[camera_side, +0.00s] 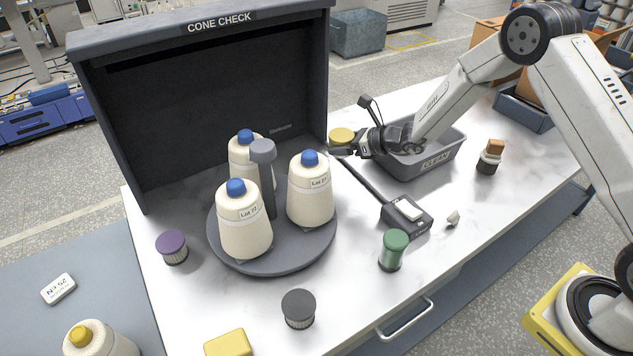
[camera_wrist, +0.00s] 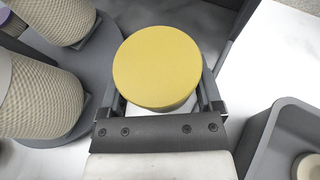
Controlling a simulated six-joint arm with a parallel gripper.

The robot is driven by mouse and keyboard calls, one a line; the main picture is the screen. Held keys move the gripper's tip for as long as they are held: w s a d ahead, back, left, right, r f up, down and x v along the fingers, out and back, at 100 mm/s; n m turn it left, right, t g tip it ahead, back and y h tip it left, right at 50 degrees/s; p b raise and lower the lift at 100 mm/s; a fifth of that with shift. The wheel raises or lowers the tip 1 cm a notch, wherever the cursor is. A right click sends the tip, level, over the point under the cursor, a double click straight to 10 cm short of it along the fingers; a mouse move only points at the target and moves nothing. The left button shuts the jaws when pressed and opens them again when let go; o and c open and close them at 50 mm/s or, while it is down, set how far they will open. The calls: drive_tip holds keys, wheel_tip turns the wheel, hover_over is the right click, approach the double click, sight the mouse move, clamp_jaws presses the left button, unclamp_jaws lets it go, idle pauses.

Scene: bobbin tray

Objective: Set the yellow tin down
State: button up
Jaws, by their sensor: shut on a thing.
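The yellow tin (camera_side: 341,135) is between the fingers of my gripper (camera_side: 338,150), at the right edge of the dark booth. In the wrist view the tin's round yellow lid (camera_wrist: 156,66) faces the camera, and a finger of my gripper (camera_wrist: 158,92) lies along each side of it. My gripper is shut on the tin. The tin looks upright. Its underside is hidden, so I cannot tell whether it touches the table.
The CONE CHECK booth (camera_side: 200,85) stands left of the tin. A round tray (camera_side: 272,262) before it bears several cones. A grey CLEAN bin (camera_side: 437,163) is close on the right. A green-lidded jar (camera_side: 393,250) and a small device (camera_side: 407,215) stand nearer the front.

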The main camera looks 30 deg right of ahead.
hover_over(333, 170)
drive_tip(key=shift+w+a+f, duration=0.1)
drive_tip(key=shift+a+f, duration=0.05)
drive_tip(key=shift+f, duration=1.15)
drive_tip(key=shift+a+f, duration=0.15)
drive_tip(key=shift+f, duration=1.15)
drive_tip(key=shift+f, duration=0.1)
drive_tip(key=shift+w+f, duration=0.2)
drive_tip(key=shift+f, duration=1.55)
drive_tip(key=shift+f, duration=0.15)
drive_tip(key=o, duration=1.1)
drive_tip(key=shift+s+d+r, duration=0.3)
drive_tip(key=shift+s+r, duration=0.05)
drive_tip(key=shift+v, duration=5.55)
